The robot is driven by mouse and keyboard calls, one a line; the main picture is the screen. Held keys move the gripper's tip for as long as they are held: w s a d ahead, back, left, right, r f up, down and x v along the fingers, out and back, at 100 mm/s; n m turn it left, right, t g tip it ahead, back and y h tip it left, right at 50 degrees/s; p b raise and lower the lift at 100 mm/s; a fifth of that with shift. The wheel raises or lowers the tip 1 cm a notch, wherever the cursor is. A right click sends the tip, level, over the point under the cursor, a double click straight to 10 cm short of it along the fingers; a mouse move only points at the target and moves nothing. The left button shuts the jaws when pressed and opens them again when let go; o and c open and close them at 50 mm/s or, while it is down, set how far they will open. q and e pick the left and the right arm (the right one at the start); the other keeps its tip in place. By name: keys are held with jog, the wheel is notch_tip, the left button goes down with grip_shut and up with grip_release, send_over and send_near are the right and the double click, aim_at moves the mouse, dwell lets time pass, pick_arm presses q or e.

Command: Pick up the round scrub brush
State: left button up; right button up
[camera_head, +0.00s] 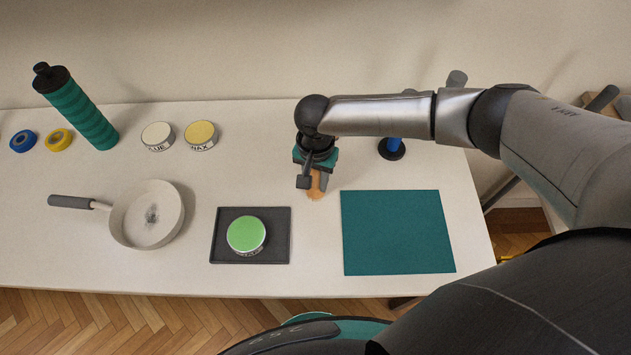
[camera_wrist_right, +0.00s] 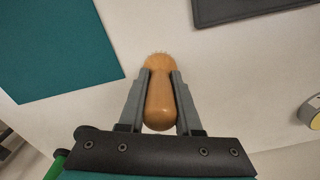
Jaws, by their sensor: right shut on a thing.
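The round scrub brush (camera_wrist_right: 160,92) has a tan wooden body and shows bristles at its far end in the right wrist view. My right gripper (camera_wrist_right: 160,85) is shut on it, with one finger on each side of the wood. In the head view the brush (camera_head: 316,187) shows as a small tan piece below my right gripper (camera_head: 310,178), over the white table. Most of it is hidden there by the gripper. I cannot tell whether the brush touches the table. My left gripper is not in view.
A teal mat (camera_head: 398,232) lies right of the brush. A dark tray (camera_head: 224,248) bears a green-lidded tin (camera_head: 246,234). A blue-and-black object (camera_head: 392,148) is behind the arm.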

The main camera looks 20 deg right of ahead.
grip_shut()
jog(key=shift+r, duration=0.1)
